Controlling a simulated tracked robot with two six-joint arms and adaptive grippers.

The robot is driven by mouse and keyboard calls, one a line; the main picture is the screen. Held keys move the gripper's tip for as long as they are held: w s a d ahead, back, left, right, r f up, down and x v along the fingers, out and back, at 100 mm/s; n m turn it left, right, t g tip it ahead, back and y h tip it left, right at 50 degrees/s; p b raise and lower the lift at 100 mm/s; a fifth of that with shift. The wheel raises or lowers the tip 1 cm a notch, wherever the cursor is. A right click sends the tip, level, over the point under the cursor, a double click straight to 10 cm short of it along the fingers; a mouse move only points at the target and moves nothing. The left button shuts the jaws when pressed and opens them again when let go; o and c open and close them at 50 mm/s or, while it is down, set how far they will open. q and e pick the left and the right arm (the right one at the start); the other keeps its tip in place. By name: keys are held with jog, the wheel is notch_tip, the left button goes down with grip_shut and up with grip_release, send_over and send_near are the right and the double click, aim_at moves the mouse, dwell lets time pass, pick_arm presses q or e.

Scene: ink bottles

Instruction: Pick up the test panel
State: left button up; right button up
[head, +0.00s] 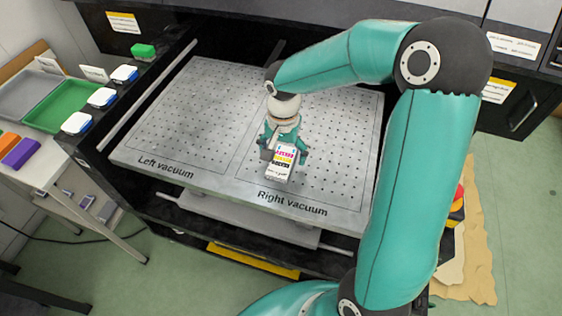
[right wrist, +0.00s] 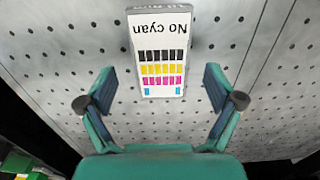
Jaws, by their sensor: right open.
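The test panel (head: 281,161) is a small white block with rows of black, yellow, magenta and cyan patches. It is on the perforated bed, on the right vacuum side near the "Right vacuum" lettering. My left gripper is not in view.
The flat perforated bed (head: 190,115) is otherwise clear. A green tray (head: 60,107), a grey tray (head: 30,93) and orange and purple blocks stand on the side table at left.

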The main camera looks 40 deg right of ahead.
jog(key=shift+f, duration=0.75)
jog(key=c, duration=1.3)
jog(key=shift+c, duration=0.2)
jog(key=shift+r, duration=0.15)
